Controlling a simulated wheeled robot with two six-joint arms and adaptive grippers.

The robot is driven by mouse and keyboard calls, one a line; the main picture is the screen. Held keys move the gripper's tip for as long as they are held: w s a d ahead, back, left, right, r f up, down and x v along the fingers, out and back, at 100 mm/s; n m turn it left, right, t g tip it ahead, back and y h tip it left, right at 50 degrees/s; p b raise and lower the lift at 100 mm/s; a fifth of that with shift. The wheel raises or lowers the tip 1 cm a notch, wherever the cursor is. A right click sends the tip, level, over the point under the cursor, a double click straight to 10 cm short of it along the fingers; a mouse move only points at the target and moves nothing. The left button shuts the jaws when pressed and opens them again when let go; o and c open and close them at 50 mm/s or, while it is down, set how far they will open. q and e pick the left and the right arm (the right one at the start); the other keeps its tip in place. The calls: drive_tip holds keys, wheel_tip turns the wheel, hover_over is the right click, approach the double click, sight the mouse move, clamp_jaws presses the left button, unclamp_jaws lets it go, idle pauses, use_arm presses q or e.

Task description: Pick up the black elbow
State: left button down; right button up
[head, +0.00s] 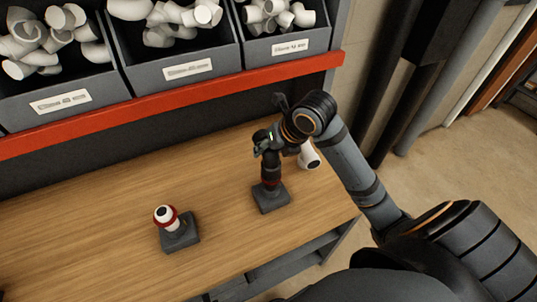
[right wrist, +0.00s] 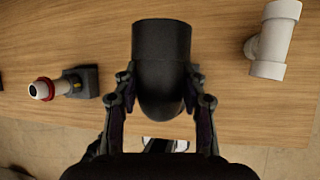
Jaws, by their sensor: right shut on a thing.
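The black elbow (right wrist: 162,55) fills the middle of the right wrist view, between the two fingers of my right gripper (right wrist: 160,95). The fingers are shut on its sides. In the head view the right gripper (head: 268,142) is at the top of the black elbow (head: 270,168), which stands over a dark square base (head: 271,199) with a reddish ring between. I cannot tell whether the elbow is still seated on that base. My left gripper is not in view.
A white fitting with a red ring (head: 166,216) sits on another dark base (head: 180,236) to the left. A white pipe fitting (head: 309,156) lies behind the right gripper. Grey bins (head: 180,68) of white fittings stand above a red rail (head: 180,103).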

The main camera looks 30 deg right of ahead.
drive_tip(key=c, duration=0.5)
